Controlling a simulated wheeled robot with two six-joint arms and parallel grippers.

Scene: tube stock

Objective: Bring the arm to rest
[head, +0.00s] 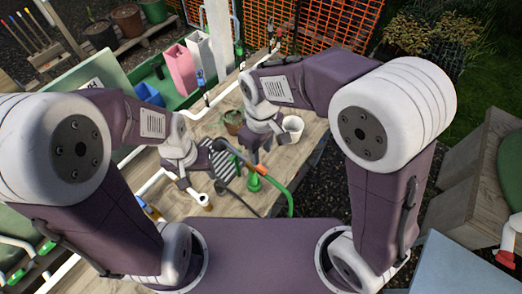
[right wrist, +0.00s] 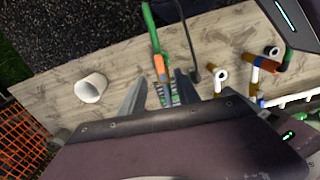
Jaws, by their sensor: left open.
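My left arm comes in from the left in the head view, and its gripper (head: 184,178) hangs over the middle of the wooden table (head: 225,205). It is open; the wrist partly hides its fingers. My right gripper (head: 256,150) points down over the table farther to the right. In the right wrist view its two grey fingers (right wrist: 158,98) stand apart with a gap between them. A green and orange pipe (right wrist: 159,66) shows beyond this gap, and I see nothing clearly gripped.
A black and white striped piece (head: 222,158) lies close to the grippers. White pipes with fittings (right wrist: 255,75) lie on the table. Pink (head: 180,68) and white bins stand behind.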

